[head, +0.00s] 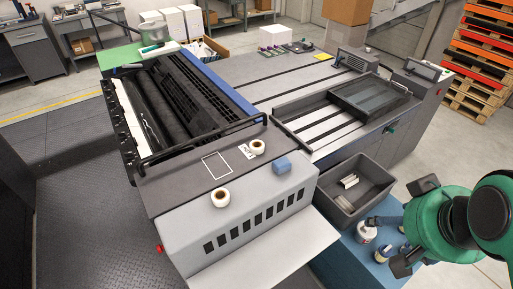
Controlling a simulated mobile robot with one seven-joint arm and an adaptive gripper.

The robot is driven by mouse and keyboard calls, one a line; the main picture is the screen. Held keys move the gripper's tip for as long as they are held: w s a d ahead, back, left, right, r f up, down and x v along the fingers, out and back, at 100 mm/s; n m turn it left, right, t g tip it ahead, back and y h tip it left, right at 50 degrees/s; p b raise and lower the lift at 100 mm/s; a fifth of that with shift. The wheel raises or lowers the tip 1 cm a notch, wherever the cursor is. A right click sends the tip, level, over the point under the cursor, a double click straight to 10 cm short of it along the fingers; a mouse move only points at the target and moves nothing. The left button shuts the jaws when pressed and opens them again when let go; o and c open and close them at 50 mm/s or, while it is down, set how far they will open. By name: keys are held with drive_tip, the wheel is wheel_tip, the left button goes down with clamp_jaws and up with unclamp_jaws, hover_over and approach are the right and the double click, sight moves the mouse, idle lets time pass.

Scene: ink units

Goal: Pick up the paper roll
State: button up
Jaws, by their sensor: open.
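Two white rolls with tan cores sit on the dark flat top of the press. The nearer paper roll (220,197) lies close to the front edge, below a white square outline. The farther white roll (257,147) lies beside a small printed label. I cannot tell which of them the task means. My gripper (401,227) is at the lower right, over the blue stand, with its dark fingers spread open. It is empty and well apart from both rolls.
A blue block (282,165) sits right of the rolls. A grey bin (347,202) with pale items stands between the press and my arm. A white jar (366,232) and bottles stand on the blue stand (345,262). A black rail (205,150) borders the rollers.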

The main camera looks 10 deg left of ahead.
drive_tip(key=w+a+r+g+p, duration=0.1)
drive_tip(key=w+a+r+p, duration=0.25)
drive_tip(key=w, duration=0.35)
drive_tip(key=w+a+r+p, duration=0.2)
drive_tip(key=w+r, duration=0.2)
drive_tip(key=w, duration=0.3)
drive_tip(key=w+a+g+p, duration=0.1)
drive_tip(key=w+a+p, duration=0.25)
drive_tip(key=w, duration=0.35)
drive_tip(key=w+a+g+p, duration=0.1)
drive_tip(key=w+a+p, duration=0.1)
drive_tip(key=w+a, duration=0.4)
drive_tip(key=w+a+f+m+g+p, duration=0.1)
drive_tip(key=w+a+f+g+p, duration=0.1)
drive_tip(key=w+a+f+p, duration=0.7)
drive_tip(key=w+a+f, duration=0.4)
drive_tip(key=a, duration=0.2)
drive_tip(key=w+a+f, duration=0.4)
drive_tip(key=a, duration=0.3)
drive_tip(key=shift+w+a+f+g+p, duration=0.15)
drive_tip(key=shift+w+f+g+p, duration=0.1)
drive_tip(key=shift+w+g+p, duration=0.1)
drive_tip(key=shift+f+p, duration=0.5)
drive_tip(key=shift+f, duration=3.75)
